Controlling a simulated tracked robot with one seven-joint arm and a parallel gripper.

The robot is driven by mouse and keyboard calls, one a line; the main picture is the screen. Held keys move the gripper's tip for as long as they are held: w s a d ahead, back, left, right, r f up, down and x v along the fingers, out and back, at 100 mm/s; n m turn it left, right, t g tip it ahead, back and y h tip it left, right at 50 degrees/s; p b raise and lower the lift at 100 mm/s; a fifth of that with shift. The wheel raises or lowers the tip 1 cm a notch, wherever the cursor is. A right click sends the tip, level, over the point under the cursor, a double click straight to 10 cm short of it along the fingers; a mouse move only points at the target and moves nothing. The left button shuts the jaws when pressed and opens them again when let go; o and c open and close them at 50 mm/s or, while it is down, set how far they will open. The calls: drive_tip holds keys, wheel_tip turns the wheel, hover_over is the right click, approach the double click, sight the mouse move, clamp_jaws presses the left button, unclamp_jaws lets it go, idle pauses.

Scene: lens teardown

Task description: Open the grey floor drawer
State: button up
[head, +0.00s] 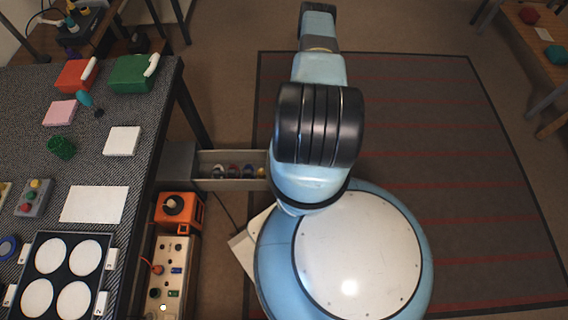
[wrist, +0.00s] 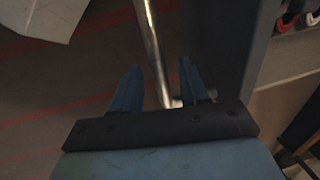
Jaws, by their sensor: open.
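The grey floor drawer (head: 228,185) stands pulled out to the right from its dark grey cabinet (head: 178,163), with several small coloured items inside. Its right end is hidden behind my arm in the head view. In the wrist view, the drawer's grey front (wrist: 226,45) is beside my gripper (wrist: 160,68), with part of the inside at the upper right. A metal bar handle (wrist: 153,45) runs between my two blue fingers. The fingers are open, one on each side of the bar, and a gap shows on the left. My gripper is hidden in the head view.
A dark table (head: 100,165) with cases, pads and a tray stands on the left. An orange box (head: 179,212) and a beige panel box (head: 172,270) stand on the floor below the drawer. The striped mat (head: 440,150) on the right is largely clear.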

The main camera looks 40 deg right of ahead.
wheel_tip(320, 180, up, 13)
drive_tip(key=s+d, duration=0.1)
drive_tip(key=d, duration=0.1)
drive_tip(key=shift+s+r, duration=0.2)
drive_tip(key=shift+s, duration=0.1)
drive_tip(key=shift+d, duration=0.1)
idle(0.6)
